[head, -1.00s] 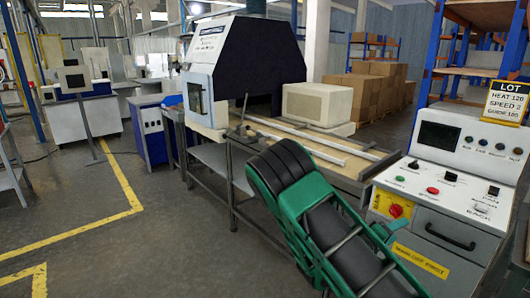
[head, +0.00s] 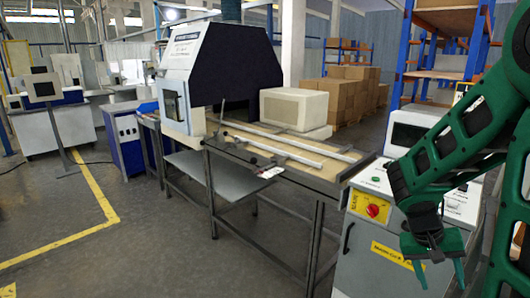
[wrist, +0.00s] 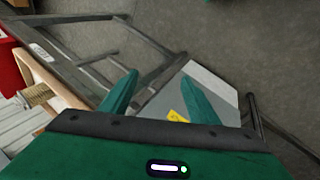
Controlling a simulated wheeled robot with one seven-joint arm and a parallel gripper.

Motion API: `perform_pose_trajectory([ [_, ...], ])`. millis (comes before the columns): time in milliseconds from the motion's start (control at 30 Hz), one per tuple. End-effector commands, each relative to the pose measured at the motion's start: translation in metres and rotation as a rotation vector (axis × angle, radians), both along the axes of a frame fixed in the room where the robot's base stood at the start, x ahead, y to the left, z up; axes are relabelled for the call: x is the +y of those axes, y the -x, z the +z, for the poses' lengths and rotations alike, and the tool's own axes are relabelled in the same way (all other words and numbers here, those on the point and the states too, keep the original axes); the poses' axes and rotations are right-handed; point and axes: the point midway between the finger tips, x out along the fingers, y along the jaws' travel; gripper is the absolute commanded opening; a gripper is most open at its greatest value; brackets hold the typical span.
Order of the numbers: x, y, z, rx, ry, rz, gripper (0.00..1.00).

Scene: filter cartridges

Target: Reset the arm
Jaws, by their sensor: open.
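My gripper (head: 436,268) is at the lower right of the head view, on my green arm, with its fingers pointing down. It hangs in front of the white control cabinet. In the wrist view my gripper (wrist: 153,100) shows two green fingers spread apart with nothing between them. Below them are grey floor and dark metal frame bars. The arm covers much of the control panel, including the lot sign's area.
The control cabinet (head: 353,255) has a red knob on a yellow plate (head: 372,210). A bench (head: 335,168) with metal rails runs left to a dark-hooded machine (head: 230,62). A cream box (head: 294,108) stands behind the rails. Open floor (head: 150,255) lies at the left.

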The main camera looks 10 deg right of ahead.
Motion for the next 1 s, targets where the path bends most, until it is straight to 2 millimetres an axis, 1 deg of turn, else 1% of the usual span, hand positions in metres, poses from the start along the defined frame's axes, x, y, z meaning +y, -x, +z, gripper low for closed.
perform_pose_trajectory([
  [33, 0.004, 0.01, 0.007, -0.016, -0.045, -0.015, 0.55],
  [300, 0.039, 0.06, 0.04, -0.066, -0.266, -0.033, 0.55],
  [500, 0.066, 0.096, 0.064, -0.108, -0.388, -0.008, 0.55],
  [600, 0.077, 0.11, 0.073, -0.12, -0.427, 0.008, 0.55],
  [767, 0.088, 0.123, 0.08, -0.128, -0.461, 0.028, 0.55],
  [1000, 0.091, 0.126, 0.082, -0.13, -0.468, 0.034, 0.55],
])
